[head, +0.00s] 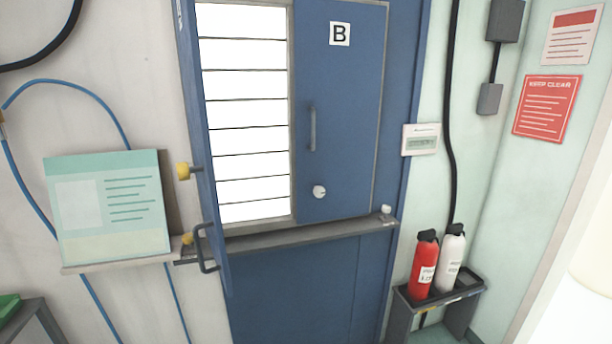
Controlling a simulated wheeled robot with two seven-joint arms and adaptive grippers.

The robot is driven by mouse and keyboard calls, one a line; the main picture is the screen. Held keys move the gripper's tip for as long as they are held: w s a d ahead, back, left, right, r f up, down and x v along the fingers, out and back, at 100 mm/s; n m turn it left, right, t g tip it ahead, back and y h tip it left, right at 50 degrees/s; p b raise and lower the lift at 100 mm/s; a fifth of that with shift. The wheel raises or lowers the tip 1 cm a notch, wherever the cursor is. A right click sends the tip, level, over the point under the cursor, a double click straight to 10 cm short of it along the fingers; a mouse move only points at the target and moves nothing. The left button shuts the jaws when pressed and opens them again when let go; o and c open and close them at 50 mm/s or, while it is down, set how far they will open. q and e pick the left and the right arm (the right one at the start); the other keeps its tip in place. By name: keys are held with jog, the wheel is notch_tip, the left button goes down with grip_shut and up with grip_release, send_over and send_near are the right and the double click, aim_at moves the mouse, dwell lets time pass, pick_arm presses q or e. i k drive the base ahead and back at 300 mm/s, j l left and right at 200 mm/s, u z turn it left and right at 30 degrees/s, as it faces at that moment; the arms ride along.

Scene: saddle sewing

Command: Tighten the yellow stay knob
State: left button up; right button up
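Two yellow knobs show at the left edge of the blue cabinet. The upper yellow knob (183,171) sticks out to the left of a narrow blue door (206,150) seen almost edge-on. The lower yellow knob (187,239) is smaller and sits near the left end of a grey rail (290,238), beside a dark bar handle (205,248). I cannot tell from this view which one is the stay knob, or how tight either is. Neither of my grippers is in view.
A blue panel marked B (340,120) has a handle and a round white knob (319,192). A teal board (110,208) stands on a ledge at left. Blue hoses hang on the wall. Red (424,265) and white (451,258) bottles stand in a rack at right.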

aim_at(187, 239)
jog(key=u, duration=0.75)
